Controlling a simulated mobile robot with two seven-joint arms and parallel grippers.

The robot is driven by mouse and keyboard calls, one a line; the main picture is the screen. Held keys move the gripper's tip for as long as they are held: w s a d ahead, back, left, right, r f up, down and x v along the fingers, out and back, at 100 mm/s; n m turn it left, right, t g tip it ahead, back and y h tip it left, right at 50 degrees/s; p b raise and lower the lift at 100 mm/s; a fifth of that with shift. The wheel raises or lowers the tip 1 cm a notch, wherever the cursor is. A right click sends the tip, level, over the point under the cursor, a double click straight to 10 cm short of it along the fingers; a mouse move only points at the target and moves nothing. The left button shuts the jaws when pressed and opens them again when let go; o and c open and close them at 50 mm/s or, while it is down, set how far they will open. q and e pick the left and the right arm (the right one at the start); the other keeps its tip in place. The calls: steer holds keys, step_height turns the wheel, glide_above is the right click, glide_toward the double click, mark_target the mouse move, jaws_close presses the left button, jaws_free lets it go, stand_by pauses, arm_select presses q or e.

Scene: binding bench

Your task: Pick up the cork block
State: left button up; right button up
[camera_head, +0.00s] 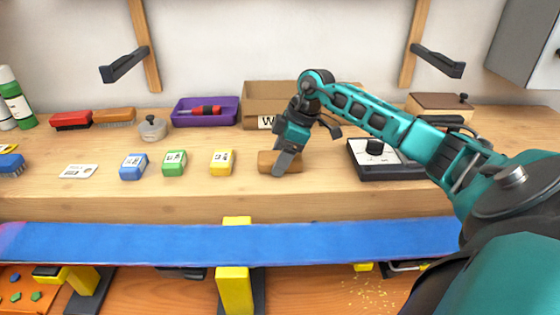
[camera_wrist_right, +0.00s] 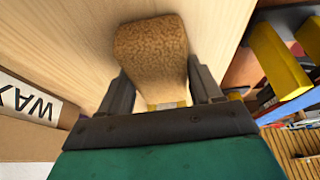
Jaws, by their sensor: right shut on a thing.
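The cork block (camera_head: 266,163) is a brown, rounded block on the wooden bench, in front of the cardboard box. My right gripper (camera_head: 284,165) reaches down over it and is shut on it. In the right wrist view the speckled cork block (camera_wrist_right: 152,55) sits between the two dark fingers (camera_wrist_right: 158,92), one on each side. I cannot tell whether the block is clear of the bench top. My left gripper is in no view.
Yellow (camera_head: 222,162), green (camera_head: 174,163) and blue (camera_head: 133,167) blocks stand left of the cork. A cardboard box (camera_head: 262,92) and a purple tray (camera_head: 190,104) stand behind. A black-and-white device (camera_head: 385,165) lies right. A blue ski or board (camera_head: 170,243) spans the front.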

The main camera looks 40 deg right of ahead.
steer(key=shift+c, duration=1)
step_height(320, 180, up, 20)
steer(key=p, duration=0.2)
steer(key=shift+r, duration=0.1)
steer(key=o, duration=0.5)
steer(key=shift+c, duration=0.2)
steer(key=c, duration=0.4)
